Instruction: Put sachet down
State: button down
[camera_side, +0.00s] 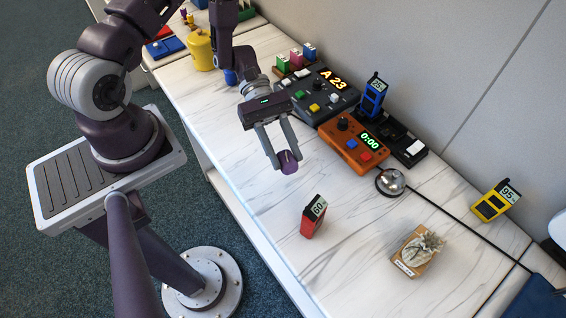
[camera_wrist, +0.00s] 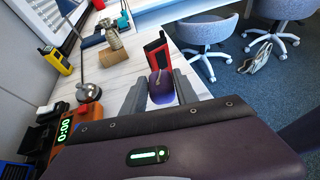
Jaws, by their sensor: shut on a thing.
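My gripper (camera_side: 284,158) is shut on a small rounded purple sachet (camera_side: 288,163), held between its fingertips over the white marble-look counter (camera_side: 262,210). In the wrist view the purple sachet (camera_wrist: 161,88) sits between the two grey fingers, with a thin tan mark on its top. Whether its underside touches the counter is not clear.
A red handset (camera_side: 312,218) stands on the counter near the sachet. A yellow handset (camera_side: 492,203) is at the right. Bare counter lies between the bell and red handset.

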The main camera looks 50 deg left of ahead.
jog(key=s+a+m+g+y, duration=0.2)
jog(key=s+m+g+y, duration=0.4)
jog(key=s+m+g, duration=0.35)
jog(key=s+a+f+m+y, duration=0.2)
jog(key=s+a+m+y, duration=0.1)
jog(key=a+m+y, duration=0.8)
jog(key=w+a+r+m+t+y, duration=0.2)
jog(key=w+a+m+t+y, duration=0.4)
jog(key=w, duration=0.4)
jog(key=w+a+r+m+t+y, duration=0.1)
jog(key=w+a+m+t+y, duration=0.3)
jog(key=w+a+m+t, duration=0.45)
jog(key=f, duration=0.3)
jog(key=w+d+f+g, duration=0.1)
jog(key=f, duration=0.2)
jog(key=d+f+n+g, duration=0.1)
jog(key=f, duration=0.2)
jog(key=shift+w+d+f, duration=0.1)
jog(key=shift+w+d, duration=0.05)
jog(key=shift+w, duration=0.25)
jog(key=shift+f, duration=0.15)
jog(key=shift+f, duration=0.1)
